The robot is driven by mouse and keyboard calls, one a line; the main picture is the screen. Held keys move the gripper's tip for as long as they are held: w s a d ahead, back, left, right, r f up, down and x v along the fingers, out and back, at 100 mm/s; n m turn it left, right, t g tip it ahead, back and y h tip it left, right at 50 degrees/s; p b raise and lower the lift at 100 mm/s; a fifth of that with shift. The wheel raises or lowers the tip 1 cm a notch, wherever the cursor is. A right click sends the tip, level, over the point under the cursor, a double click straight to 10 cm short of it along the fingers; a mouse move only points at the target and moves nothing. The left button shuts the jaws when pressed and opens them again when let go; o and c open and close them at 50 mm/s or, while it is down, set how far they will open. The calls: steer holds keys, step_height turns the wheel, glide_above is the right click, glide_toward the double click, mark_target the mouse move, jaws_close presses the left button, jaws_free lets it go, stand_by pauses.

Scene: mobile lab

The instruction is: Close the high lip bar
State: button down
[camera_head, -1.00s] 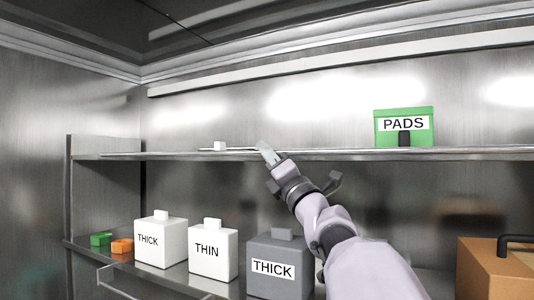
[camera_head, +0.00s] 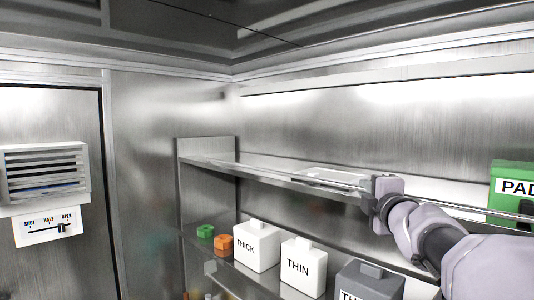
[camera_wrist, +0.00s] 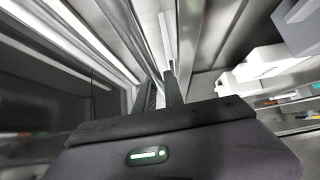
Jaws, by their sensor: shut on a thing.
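The high lip bar (camera_head: 282,179) is a thin metal rail along the front edge of the upper shelf. It runs from the left side panel toward my gripper and appears again to the right of my arm. My gripper (camera_head: 370,190) is at this front edge, shut on the bar, as far as I can tell. In the wrist view, the dark fingers (camera_wrist: 173,86) meet a narrow pale bar (camera_wrist: 167,42). The exact contact is small and partly hidden by the gripper, so the bar's height against the shelf is hard to judge.
A flat pale tray (camera_head: 334,177) lies on the upper shelf beside my gripper. A green PADS box (camera_head: 512,200) stands to the right. Below are white THICK (camera_head: 257,252), white THIN (camera_head: 303,274) and grey containers (camera_head: 366,284). A wall vent (camera_head: 42,172) is at left.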

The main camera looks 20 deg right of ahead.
steer(key=r+p, duration=0.1)
steer(key=p, duration=0.1)
steer(key=r+m+g+y+p, duration=0.1)
steer(key=p, duration=0.2)
steer(key=shift+w+d, duration=0.1)
steer(key=shift+d, duration=0.2)
steer(key=shift+w+d+f+m+g+y+p, duration=0.1)
steer(key=shift+d+f+m+g+y+p, duration=0.3)
steer(key=shift+p, duration=0.85)
steer(key=shift+w+d+r+m+g+y+p, duration=0.15)
steer(key=shift+m+g+y+p, duration=0.35)
steer(key=shift+p, duration=0.8)
steer(key=shift+w+d+f+m+g+y+p, duration=0.1)
steer(key=shift+d+f+m+g+y+p, duration=0.15)
steer(key=shift+m+g+p, duration=0.7)
steer(key=shift+n+t+p, duration=0.25)
steer(key=shift+p, duration=0.1)
steer(key=c, duration=1.5)
jaws_free()
steer(key=shift+f, duration=0.1)
steer(key=shift+o, duration=0.2)
